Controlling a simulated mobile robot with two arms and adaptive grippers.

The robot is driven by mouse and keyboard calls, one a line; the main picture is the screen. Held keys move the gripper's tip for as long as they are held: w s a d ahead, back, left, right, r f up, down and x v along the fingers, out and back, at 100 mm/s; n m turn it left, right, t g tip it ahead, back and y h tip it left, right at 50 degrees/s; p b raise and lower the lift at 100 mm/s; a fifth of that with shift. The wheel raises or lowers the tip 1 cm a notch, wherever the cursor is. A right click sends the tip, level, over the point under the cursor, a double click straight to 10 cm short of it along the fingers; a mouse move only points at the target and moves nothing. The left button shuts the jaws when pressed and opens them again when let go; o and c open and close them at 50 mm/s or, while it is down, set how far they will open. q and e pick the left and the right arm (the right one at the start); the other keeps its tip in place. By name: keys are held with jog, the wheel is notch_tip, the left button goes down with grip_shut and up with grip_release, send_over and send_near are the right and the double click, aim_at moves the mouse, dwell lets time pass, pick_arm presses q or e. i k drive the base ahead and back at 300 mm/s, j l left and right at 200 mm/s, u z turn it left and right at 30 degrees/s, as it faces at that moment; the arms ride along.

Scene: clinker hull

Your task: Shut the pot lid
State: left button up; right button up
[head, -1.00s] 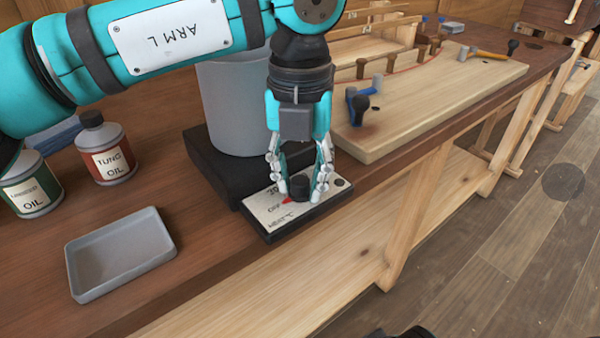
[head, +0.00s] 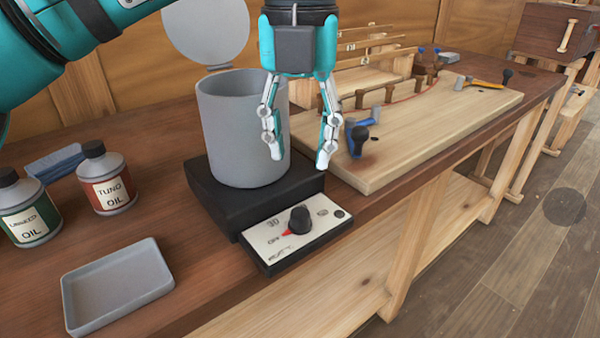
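The grey pot (head: 222,135) stands on a black heater base (head: 215,200) on the workbench. Its round grey lid (head: 207,30) is open, standing upright from a hinge at the pot's back rim. My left gripper (head: 298,163) is open and empty, fingers pointing down, in front of the pot's right side. It hides part of the pot's right edge. The heater's control panel (head: 272,245) with a black knob (head: 299,219) lies below the gripper, apart from it. My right gripper is not in view.
Two oil tins, one red (head: 105,180) and one green (head: 27,210), stand at left beside a folded blue cloth (head: 55,162). A grey tray (head: 117,288) lies at the front left. A wooden board (head: 430,125) with clamps and tools is at right.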

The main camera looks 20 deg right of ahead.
aim_at(205, 32)
jog(key=k, duration=1)
